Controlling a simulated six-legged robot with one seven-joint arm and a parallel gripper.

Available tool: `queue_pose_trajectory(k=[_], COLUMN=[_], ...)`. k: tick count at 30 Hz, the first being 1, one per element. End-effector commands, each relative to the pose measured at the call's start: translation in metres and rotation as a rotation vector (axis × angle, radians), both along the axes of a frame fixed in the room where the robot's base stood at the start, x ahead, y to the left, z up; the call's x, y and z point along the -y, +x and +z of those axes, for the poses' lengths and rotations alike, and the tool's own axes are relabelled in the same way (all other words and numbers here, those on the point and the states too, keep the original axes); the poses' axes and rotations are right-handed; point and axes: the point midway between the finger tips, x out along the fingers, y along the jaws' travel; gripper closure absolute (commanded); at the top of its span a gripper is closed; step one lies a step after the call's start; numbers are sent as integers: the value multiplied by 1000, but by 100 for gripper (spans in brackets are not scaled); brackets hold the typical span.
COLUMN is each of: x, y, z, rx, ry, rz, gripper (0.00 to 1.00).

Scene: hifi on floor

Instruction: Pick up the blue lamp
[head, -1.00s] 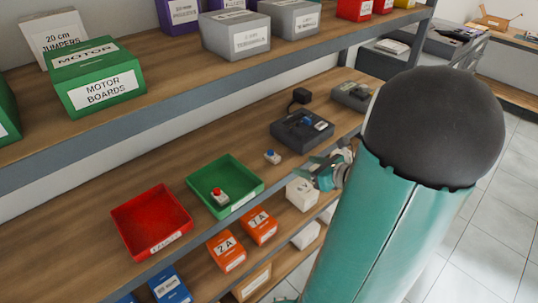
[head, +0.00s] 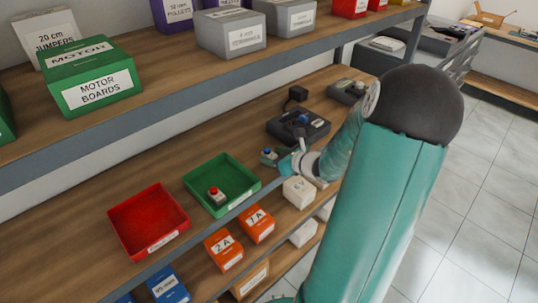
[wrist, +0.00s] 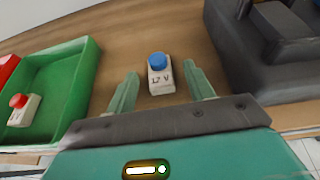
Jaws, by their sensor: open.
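The blue lamp (wrist: 158,62) is a small white block with a blue dome on top and a "12 V" label. It stands upright on the wooden shelf, and in the head view the blue lamp (head: 267,151) is partly hidden by my gripper. My gripper (wrist: 160,84) is open, with its two teal fingers on either side of the lamp's near end in the wrist view. I see gaps between the lamp and both fingers. In the head view my gripper (head: 283,160) is at the shelf's front edge, right beside the lamp.
A green tray (head: 247,177) holding a red lamp (head: 216,194) lies left of the blue lamp, with a red tray (head: 122,220) further left. A dark grey device (head: 318,131) stands close on the right. An upper shelf (head: 190,88) hangs above and behind.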

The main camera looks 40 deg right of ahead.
Motion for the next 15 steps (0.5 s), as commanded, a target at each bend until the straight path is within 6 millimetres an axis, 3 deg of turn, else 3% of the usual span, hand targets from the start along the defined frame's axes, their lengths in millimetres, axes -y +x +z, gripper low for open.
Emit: queue_pose_trajectory(k=[4, 11, 15], x=[0, 0, 0], y=[0, -1, -1], z=[0, 0, 0], rx=[0, 0, 0], ry=[0, 0, 0], rz=[0, 0, 0], gripper=[47, 92, 95])
